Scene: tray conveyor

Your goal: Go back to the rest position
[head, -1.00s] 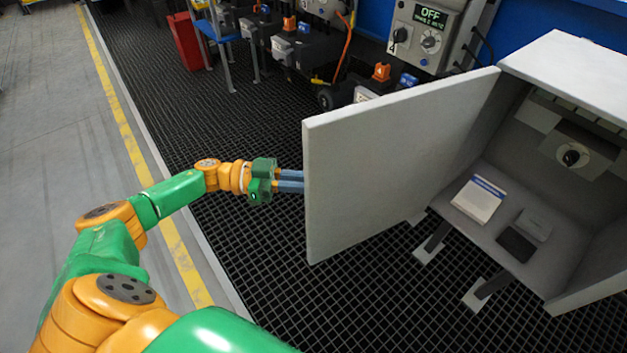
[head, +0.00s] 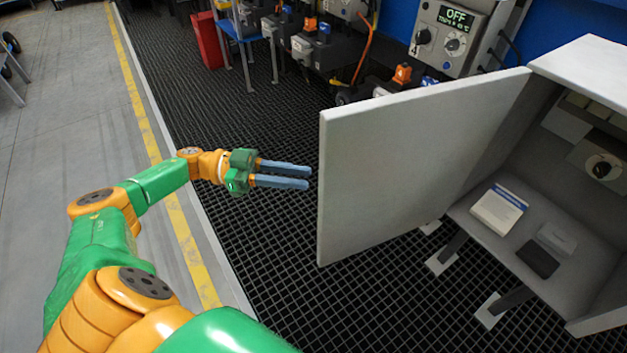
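My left gripper (head: 308,178) is at the middle of the head view, its two blue-grey fingers pointing right with a gap between them. It holds nothing. Its tips are close to the left edge of a grey cabinet door (head: 410,165), apart from it in the picture. The door stands wide open. My green and orange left arm comes in from the lower left. My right gripper is not in view.
The open cabinet (head: 590,62) at the right holds a white box with a blue band (head: 497,210) and a dark flat item (head: 538,258). A control unit reading OFF (head: 447,38) stands behind. Black grid flooring (head: 270,260) lies clear below my arm.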

